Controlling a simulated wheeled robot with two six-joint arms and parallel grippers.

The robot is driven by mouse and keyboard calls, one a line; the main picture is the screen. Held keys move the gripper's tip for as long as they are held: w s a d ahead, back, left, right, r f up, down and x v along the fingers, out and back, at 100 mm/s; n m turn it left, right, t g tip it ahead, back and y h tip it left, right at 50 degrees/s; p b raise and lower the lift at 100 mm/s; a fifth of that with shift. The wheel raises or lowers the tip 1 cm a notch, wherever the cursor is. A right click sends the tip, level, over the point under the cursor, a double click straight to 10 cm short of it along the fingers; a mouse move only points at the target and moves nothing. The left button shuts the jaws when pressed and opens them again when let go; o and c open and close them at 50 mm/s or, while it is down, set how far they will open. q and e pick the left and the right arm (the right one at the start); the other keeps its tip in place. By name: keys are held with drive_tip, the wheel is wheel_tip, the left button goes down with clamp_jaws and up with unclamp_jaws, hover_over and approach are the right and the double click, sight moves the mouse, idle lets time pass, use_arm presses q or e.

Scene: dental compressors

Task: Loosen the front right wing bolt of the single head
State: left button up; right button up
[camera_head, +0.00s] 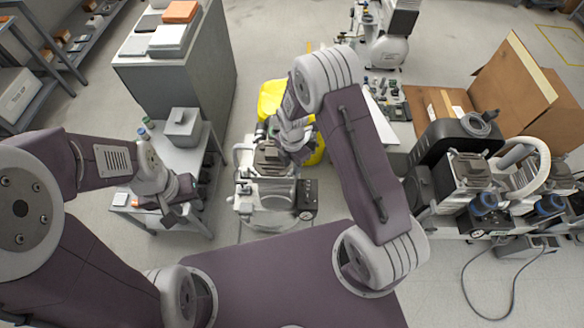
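The single-head compressor (278,192) stands in the middle, past my purple base, with a grey finned head on top and a white tank below. A black box with gauges sits at its right side. My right gripper (268,152) is over the top of the head, pointing down. The arm and gripper cover part of the head, and I cannot tell whether the fingers touch it. The front right wing bolt is too small to make out. My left gripper (180,215) hangs apart from the compressor, by the small grey table at left. Neither gripper's finger opening is clear.
A small grey table (183,158) with a grey box (184,127) stands left of the compressor. A yellow object (271,97) is behind it. A larger compressor (468,165) and an open cardboard box (515,85) stand at right. A grey cabinet (165,90) is at back left.

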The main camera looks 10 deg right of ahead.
wheel_tip(320, 180, up, 7)
idle(0.6)
wheel_tip(320, 180, up, 5)
drive_tip(key=t, duration=0.1)
hover_over(292, 171)
drive_tip(key=w+d, duration=0.2)
drive_tip(key=s+d+r+m, duration=0.3)
drive_tip(key=s+r+m, duration=0.2)
drive_tip(key=s, duration=0.1)
drive_tip(key=s+f+m, duration=0.1)
drive_tip(key=s+m, duration=0.9)
drive_tip(key=m, duration=0.9)
drive_tip(key=shift+d+f, duration=0.2)
drive_tip(key=shift+d, duration=0.25)
